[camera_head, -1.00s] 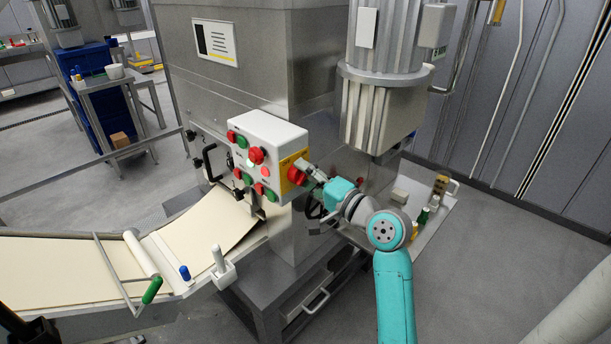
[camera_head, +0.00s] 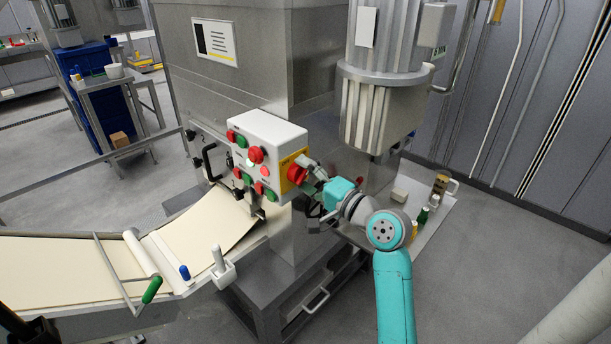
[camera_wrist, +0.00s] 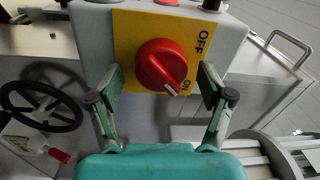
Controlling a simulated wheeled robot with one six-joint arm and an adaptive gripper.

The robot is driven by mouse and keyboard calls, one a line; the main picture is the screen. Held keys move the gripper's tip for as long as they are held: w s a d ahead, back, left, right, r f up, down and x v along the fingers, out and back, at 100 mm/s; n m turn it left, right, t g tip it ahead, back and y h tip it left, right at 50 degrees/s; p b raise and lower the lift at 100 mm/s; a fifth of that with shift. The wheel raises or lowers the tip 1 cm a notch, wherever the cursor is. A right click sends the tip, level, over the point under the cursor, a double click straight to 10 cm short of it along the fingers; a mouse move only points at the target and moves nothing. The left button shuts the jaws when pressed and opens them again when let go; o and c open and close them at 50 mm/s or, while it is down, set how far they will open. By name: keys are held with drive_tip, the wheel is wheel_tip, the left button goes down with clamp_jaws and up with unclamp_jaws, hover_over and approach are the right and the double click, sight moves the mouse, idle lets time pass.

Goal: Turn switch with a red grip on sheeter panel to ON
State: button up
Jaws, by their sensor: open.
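The switch is a round red grip (camera_wrist: 160,65) on a yellow plate (camera_wrist: 128,30) with OFF and ON printed on it. It sits on the side of the pale sheeter panel box (camera_head: 262,135), and the grip also shows in the head view (camera_head: 296,174). In the wrist view the grip's white mark points down and right, close to the word ON. My gripper (camera_wrist: 160,78) is open, with one finger on each side of the grip. The fingers appear apart from it. In the head view my gripper (camera_head: 313,182) is just right of the switch.
Red and green buttons cover the panel's front face (camera_head: 250,158). A black handwheel (camera_wrist: 40,105) is at the left in the wrist view. A side tray (camera_head: 432,222) with small bottles stands right of the machine. The dough belt (camera_head: 60,265) runs to the left.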

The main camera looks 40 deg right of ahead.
drive_tip(key=s, duration=1.2)
drive_tip(key=shift+d+f, duration=0.2)
drive_tip(key=shift+f, duration=0.2)
drive_tip(key=s+a+f+n+g+h, duration=0.1)
drive_tip(key=s+a+f+g+h, duration=0.15)
drive_tip(key=a+f, duration=0.55)
drive_tip(key=s+a+f+n+g+h, duration=0.1)
drive_tip(key=s+a+f, duration=0.35)
drive_tip(key=f, duration=0.65)
drive_tip(key=s+a+n+y, duration=0.1)
drive_tip(key=s+a+n, duration=0.3)
drive_tip(key=s, duration=0.3)
drive_tip(key=s+a+f+n+y, duration=0.1)
drive_tip(key=s+a+n, duration=0.3)
drive_tip(key=s+n, duration=0.1)
drive_tip(key=s+a+n+y, duration=0.1)
drive_tip(key=s+a+n, duration=0.3)
drive_tip(key=s, duration=0.4)
drive_tip(key=shift+s+f+n, duration=0.2)
drive_tip(key=shift+s+n, duration=0.1)
drive_tip(key=shift+s, duration=0.05)
drive_tip(key=shift+g, duration=0.25)
